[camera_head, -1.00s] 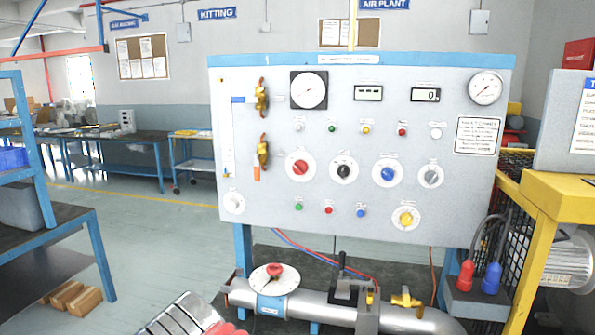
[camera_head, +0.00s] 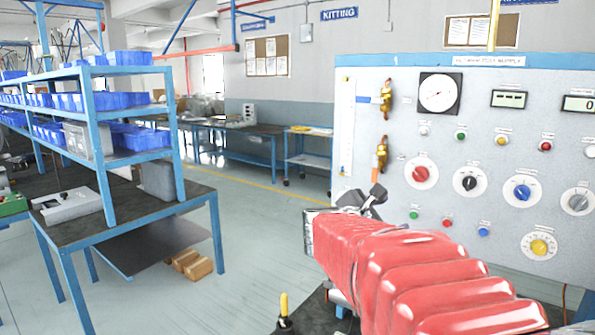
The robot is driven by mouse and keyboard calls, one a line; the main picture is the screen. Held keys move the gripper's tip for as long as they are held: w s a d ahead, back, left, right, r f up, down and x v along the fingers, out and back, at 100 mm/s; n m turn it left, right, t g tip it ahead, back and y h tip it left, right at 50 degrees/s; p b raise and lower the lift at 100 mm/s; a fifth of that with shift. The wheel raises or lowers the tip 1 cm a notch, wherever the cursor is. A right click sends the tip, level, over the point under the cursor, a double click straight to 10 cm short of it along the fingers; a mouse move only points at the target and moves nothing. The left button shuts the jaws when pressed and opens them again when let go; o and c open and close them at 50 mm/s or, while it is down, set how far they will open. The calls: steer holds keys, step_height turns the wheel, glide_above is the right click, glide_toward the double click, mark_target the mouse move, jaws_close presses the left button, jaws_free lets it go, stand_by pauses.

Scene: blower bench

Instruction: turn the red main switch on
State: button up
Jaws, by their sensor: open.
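The red main switch (camera_head: 420,173) is a red knob on a round white dial, on the left part of the grey panel (camera_head: 560,130). It is the first in a row of rotary knobs, beside a black one (camera_head: 468,183). My red arm reaches in from the lower right, in front of the panel's lower left. My gripper (camera_head: 372,196) is at the arm's far end, dark and small in the picture, below and left of the red switch. It is open and appears empty. Whether it touches the panel cannot be told.
Brass valves (camera_head: 381,154) with orange handles stick out at the panel's left edge. A blue knob (camera_head: 521,191) and a yellow knob (camera_head: 539,246) lie to the right. A blue shelf bench (camera_head: 130,200) with bins stands at the left. The floor between bench and panel is free.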

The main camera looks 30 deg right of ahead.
mark_target(418, 175)
steer(key=w+d+r+n+t+h, duration=0.1)
steer(key=w+d+r+n+h, duration=0.1)
steer(key=d, duration=0.5)
steer(key=w+r+n, duration=0.1)
steer(key=w+n, duration=0.1)
steer(key=n, duration=0.1)
steer(key=shift+r+n, duration=0.3)
steer(key=shift+r, duration=0.05)
steer(key=x, duration=1.3)
steer(key=shift+w+d+r, duration=0.1)
steer(key=shift+w+d, duration=0.05)
steer(key=shift+d, duration=0.2)
steer(key=shift+c, duration=0.6)
steer(key=c, duration=0.9)
